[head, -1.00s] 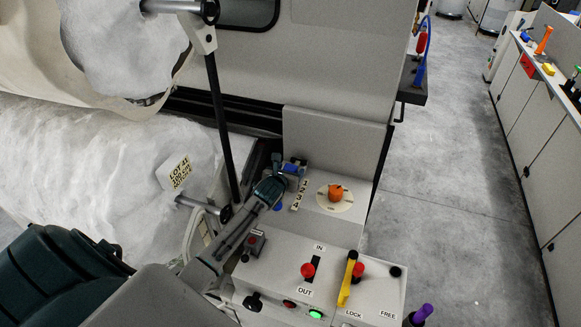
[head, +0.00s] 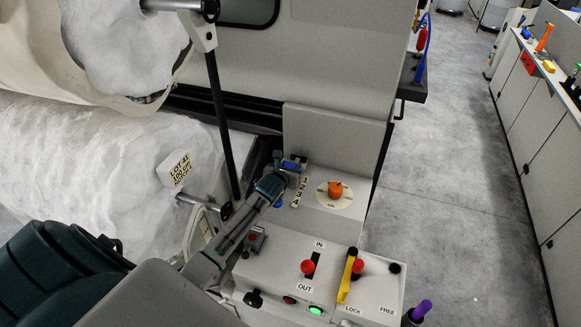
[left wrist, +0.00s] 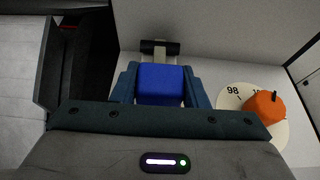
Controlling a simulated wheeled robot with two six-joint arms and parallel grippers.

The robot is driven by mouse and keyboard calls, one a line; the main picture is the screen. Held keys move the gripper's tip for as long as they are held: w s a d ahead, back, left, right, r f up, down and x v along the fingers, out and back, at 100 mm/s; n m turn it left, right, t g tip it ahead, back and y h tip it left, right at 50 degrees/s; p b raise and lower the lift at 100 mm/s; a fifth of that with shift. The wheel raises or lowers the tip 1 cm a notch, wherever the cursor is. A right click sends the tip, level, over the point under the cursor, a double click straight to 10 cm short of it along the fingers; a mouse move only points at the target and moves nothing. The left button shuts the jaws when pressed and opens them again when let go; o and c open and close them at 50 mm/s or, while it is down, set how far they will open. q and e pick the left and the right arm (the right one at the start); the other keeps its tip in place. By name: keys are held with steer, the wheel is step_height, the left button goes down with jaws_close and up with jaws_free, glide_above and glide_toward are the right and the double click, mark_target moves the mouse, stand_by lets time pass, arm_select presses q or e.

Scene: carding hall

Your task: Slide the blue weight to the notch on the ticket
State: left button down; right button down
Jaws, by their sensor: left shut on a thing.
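The blue weight (head: 291,165) sits at the far end of a numbered white scale strip (head: 299,192) on the machine's ledge. My left gripper (head: 286,170) is shut on it. In the left wrist view the blue weight (left wrist: 160,78) is between my two fingers, with a dark bar end just beyond it. Which notch it is at is hidden by the gripper. My right gripper is not in view.
An orange knob (head: 335,189) on a round dial is just right of the strip. The grey control panel (head: 270,268) in front has a red knob (head: 308,267), a yellow lever (head: 347,275) and a lit green button (head: 316,310). A grey wall rises behind the ledge.

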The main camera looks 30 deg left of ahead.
arm_select(q)
steer(key=s, duration=0.2)
steer(key=s+d, duration=0.1)
steer(key=s, duration=0.3)
steer(key=shift+s+d, duration=0.1)
steer(key=shift+d, duration=0.15)
steer(key=shift+s, duration=0.25)
steer(key=shift+f, duration=0.15)
steer(key=c, duration=0.8)
jaws_free()
steer(key=shift+s, duration=0.1)
steer(key=shift+c, duration=0.2)
steer(key=shift+d, duration=0.1)
steer(key=shift+s+d+r+b, duration=0.1)
steer(key=shift+s+r+b, duration=0.2)
steer(key=shift+s, duration=0.2)
steer(key=b+v, duration=0.3)
steer(key=v, duration=0.7)
